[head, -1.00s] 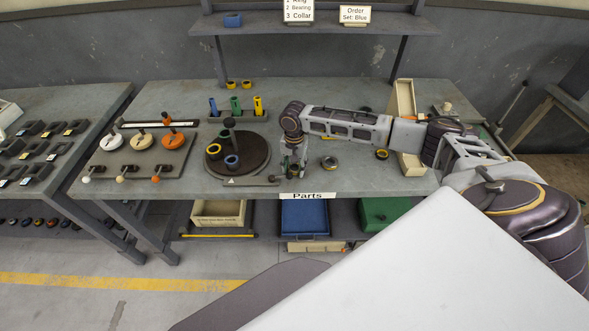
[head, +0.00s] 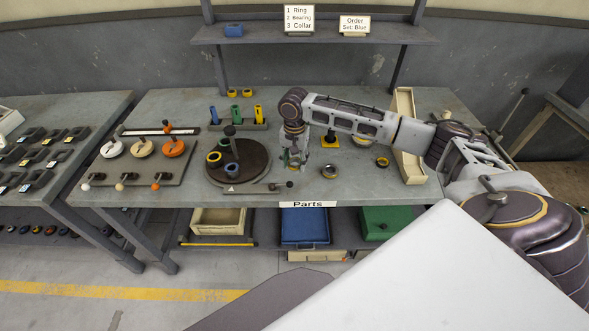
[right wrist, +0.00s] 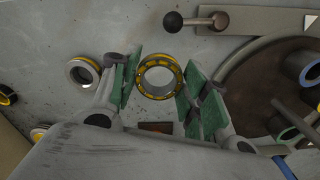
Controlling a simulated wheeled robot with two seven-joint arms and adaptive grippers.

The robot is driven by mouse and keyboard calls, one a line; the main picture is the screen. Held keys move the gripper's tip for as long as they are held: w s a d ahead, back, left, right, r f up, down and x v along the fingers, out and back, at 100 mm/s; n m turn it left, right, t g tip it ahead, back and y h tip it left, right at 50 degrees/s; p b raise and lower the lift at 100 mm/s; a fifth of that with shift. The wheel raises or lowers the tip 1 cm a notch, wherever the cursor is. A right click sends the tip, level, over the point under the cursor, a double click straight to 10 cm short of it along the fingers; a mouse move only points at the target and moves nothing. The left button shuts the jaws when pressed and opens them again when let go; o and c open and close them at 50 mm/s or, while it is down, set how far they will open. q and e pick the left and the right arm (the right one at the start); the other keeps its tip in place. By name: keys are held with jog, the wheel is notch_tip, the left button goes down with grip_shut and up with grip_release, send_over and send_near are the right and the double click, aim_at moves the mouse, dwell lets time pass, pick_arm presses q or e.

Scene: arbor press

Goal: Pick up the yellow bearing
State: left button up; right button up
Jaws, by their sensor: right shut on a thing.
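The yellow bearing (right wrist: 160,76), a yellow-rimmed ring with a pale inner wall, sits between the green finger pads of my right gripper (right wrist: 158,88) in the right wrist view. The gripper is shut on it. It appears a little larger than the loose ring beside it. In the head view my right gripper (head: 294,163) points down over the front middle of the table, right of the round turntable; the bearing is hard to make out there. My left gripper is not in view.
The dark turntable (head: 249,177) with colored rings and a center post stands just left of the gripper. A loose grey ring (head: 329,172) and a yellow-black ring (head: 382,162) lie to the right. A beige bin (head: 406,100) stands farther right. A lever (head: 272,186) lies in front.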

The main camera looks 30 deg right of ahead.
jog(key=shift+r, duration=1.55)
